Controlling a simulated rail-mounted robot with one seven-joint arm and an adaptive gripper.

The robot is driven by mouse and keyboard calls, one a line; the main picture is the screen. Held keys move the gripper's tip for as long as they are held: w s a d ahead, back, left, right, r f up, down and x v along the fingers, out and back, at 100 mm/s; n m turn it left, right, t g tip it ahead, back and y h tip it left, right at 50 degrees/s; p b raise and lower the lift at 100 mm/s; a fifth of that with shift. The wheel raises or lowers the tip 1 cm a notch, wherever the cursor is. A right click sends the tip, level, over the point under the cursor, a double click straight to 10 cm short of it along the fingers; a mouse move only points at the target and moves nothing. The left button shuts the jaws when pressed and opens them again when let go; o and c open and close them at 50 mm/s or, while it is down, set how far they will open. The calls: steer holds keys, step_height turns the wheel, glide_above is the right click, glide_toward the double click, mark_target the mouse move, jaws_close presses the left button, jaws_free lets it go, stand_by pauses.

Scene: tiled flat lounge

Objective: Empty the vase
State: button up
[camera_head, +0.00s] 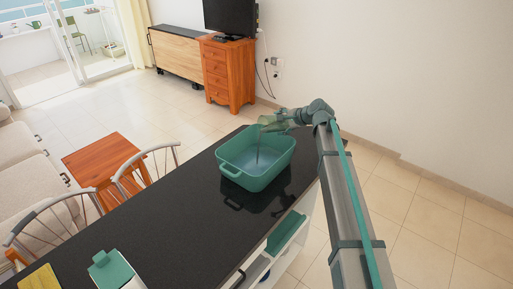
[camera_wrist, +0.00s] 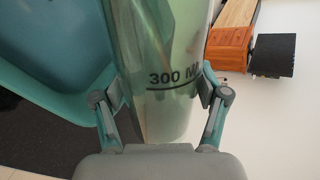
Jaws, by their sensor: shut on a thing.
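My gripper (camera_head: 288,119) is shut on the vase (camera_head: 268,124), a clear greenish vessel. In the wrist view the vase (camera_wrist: 170,112) stands between the two fingers of my gripper (camera_wrist: 160,100) and bears the dark marking "300 M", cut off by a finger. In the head view the vase is tilted to the left above the far right part of a teal basin (camera_head: 240,179). A thin dark streak shows below it inside the basin; I cannot tell whether it is liquid or a reflection. The vase's contents are not clear. The basin also shows in the wrist view (camera_wrist: 62,98).
The basin stands on a black counter (camera_head: 165,222). A teal and white container (camera_head: 112,270) and a yellow board (camera_head: 40,278) lie at the near left end. Chairs (camera_head: 147,165) stand along the left side. Bare counter lies left of the basin.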

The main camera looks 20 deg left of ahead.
steer(key=shift+s+a+f+t+h+b, duration=0.25)
steer(key=shift+s+f+t+h+b, duration=0.1)
steer(key=shift+f, duration=0.1)
stand_by(0.5)
steer(key=shift+s+a+f+n+t+h, duration=0.15)
steer(key=shift+s+n+t+h, duration=0.15)
steer(key=shift+n, duration=0.3)
stand_by(0.8)
steer(key=shift+a+r+n+t, duration=0.1)
steer(key=shift+r+n+t, duration=0.25)
steer(key=shift+r, duration=0.1)
stand_by(0.4)
